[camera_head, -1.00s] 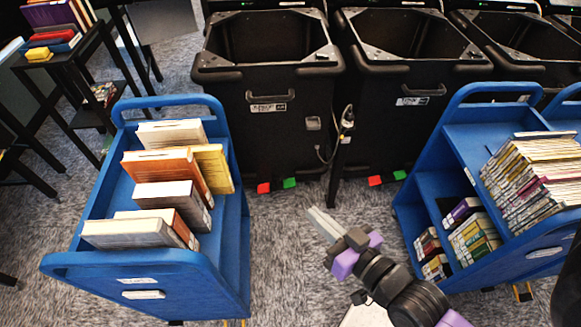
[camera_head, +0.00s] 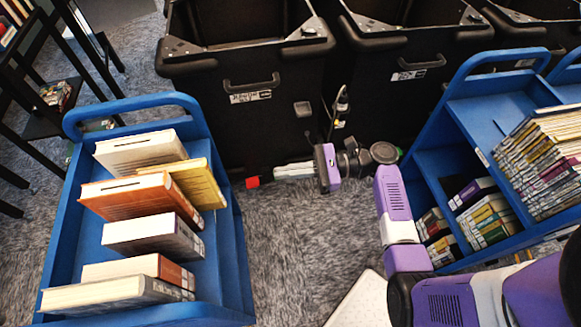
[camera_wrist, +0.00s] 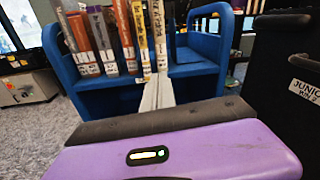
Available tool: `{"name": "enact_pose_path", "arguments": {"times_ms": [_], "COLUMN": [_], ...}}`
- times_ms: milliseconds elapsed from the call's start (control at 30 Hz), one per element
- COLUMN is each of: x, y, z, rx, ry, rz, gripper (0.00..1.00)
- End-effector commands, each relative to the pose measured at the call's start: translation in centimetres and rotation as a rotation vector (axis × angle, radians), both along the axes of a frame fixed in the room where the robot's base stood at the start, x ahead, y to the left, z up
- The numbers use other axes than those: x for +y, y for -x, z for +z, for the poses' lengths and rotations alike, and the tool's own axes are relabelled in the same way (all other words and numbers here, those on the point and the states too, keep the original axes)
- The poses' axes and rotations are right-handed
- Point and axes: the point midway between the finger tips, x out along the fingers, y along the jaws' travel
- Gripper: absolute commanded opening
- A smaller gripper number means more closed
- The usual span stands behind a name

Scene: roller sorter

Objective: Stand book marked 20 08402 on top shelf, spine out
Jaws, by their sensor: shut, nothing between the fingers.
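Several books stand spine-out on the top shelf of the left blue cart (camera_head: 62,190): a white one (camera_head: 140,150), an orange one (camera_head: 140,195), a yellow one (camera_head: 198,182) and others. The wrist view shows their labelled spines, among them an orange-brown one (camera_wrist: 124,28) and a yellow one (camera_wrist: 140,30). The label numbers are too small to read, so I cannot tell which is 20 08402. My gripper (camera_head: 278,173) is shut and empty, pointing left toward this cart, short of it. In the wrist view its fingers (camera_wrist: 156,92) point at the yellow spine and its right neighbour.
Black bins (camera_head: 245,120) stand behind my gripper, close to it. A second blue cart (camera_head: 455,125) with many books stands at the right. Dark tables (camera_head: 40,125) are at the far left. Grey carpet (camera_head: 290,240) lies open between the carts.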

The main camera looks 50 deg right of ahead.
Motion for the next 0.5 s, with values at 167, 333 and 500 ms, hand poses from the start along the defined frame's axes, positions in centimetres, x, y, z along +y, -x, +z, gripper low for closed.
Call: {"name": "enact_pose_path", "arguments": {"times_ms": [167, 333, 500], "x": [1.6, 2.3, 3.9], "y": [1.8, 1.3, 0.1], "z": [0.9, 0.8, 0.7], "rx": [0.067, 0.080, 0.080], "ry": [-0.105, -0.111, -0.110], "rz": [0.097, 0.095, 0.096], "gripper": [0.00, 0.00, 0.00]}}
